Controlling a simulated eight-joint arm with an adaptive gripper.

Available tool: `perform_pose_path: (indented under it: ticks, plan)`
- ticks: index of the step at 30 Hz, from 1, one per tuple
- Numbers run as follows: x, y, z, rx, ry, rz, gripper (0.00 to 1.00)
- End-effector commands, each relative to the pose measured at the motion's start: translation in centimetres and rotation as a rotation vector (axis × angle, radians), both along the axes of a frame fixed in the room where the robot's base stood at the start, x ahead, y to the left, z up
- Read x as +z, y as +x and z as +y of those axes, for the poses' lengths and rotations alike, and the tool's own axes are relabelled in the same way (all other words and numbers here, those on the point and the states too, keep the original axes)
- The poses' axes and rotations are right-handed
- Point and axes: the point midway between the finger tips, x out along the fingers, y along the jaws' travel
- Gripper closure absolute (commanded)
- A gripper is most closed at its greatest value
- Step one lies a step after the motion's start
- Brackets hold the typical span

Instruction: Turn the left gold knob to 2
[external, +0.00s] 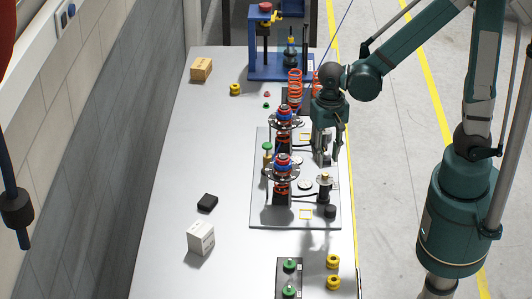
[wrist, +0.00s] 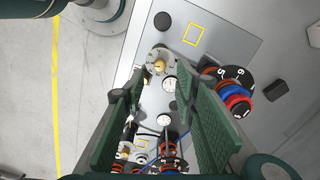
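One gold knob (wrist: 159,66) sits on a pale round dial in the wrist view, beyond my fingertips. Its post and dial (external: 325,180) stand at the near right of the grey plate in the external view. A second gold knob (wrist: 123,152) shows low in the wrist view, partly hidden by my left finger. I cannot tell for sure which is the left one, nor read the settings. My gripper (external: 327,157) points down over the plate's right side, farther back than the near post. Its green-padded fingers are wide apart in the wrist view (wrist: 160,100), with nothing held between them.
Two spring struts with numbered discs (external: 283,165) (external: 284,118) stand left of my gripper on the plate (external: 262,213). White gauges (wrist: 164,120) lie between my fingers' lines of sight. A black cylinder (external: 330,211) stands near the front post. The left tabletop is mostly free.

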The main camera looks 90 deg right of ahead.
Motion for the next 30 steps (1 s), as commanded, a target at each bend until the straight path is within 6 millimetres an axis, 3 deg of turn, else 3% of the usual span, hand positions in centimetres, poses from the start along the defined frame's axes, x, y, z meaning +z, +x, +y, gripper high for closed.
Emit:
perform_pose_path:
  ticks: [21,30]
  plan:
    - [-5.7,0.1,0.0,0.0,0.0,0.0,0.71]
    - [-6.7,0.0,0.0,0.0,0.0,0.0,0.71]
